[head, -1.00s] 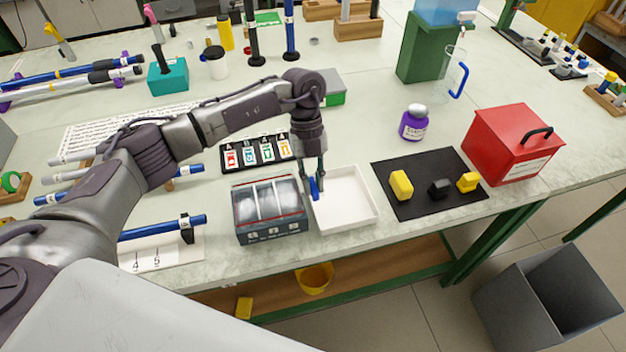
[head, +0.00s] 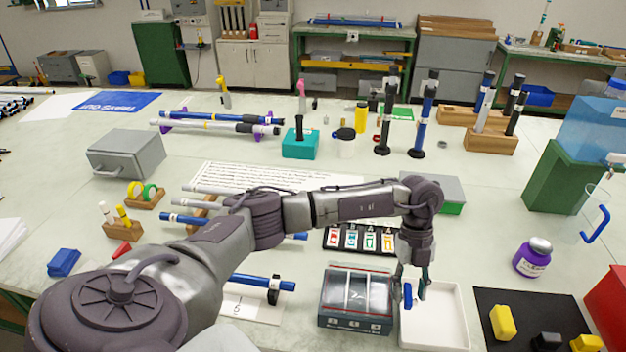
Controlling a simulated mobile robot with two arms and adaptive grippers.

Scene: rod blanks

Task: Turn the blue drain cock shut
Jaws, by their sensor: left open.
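The blue drain cock (head: 408,296) is a small blue lever at the right side of the dark box with three clear-lidded compartments (head: 355,324), by the edge of the white tray (head: 437,343). It looks roughly upright in the picture. My left gripper (head: 414,288) is open and points down at the cock, its fingertips close around or just beside it. I cannot tell whether they touch it. The fingers partly hide the cock's mount. My right gripper is out of view.
A card with coloured labels (head: 360,241) lies behind the box, and a grey-green box (head: 432,188) stands behind my left wrist. To the right are a black mat (head: 521,297) with yellow and black blocks and a purple bottle (head: 533,258). Blue rods lie to the left.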

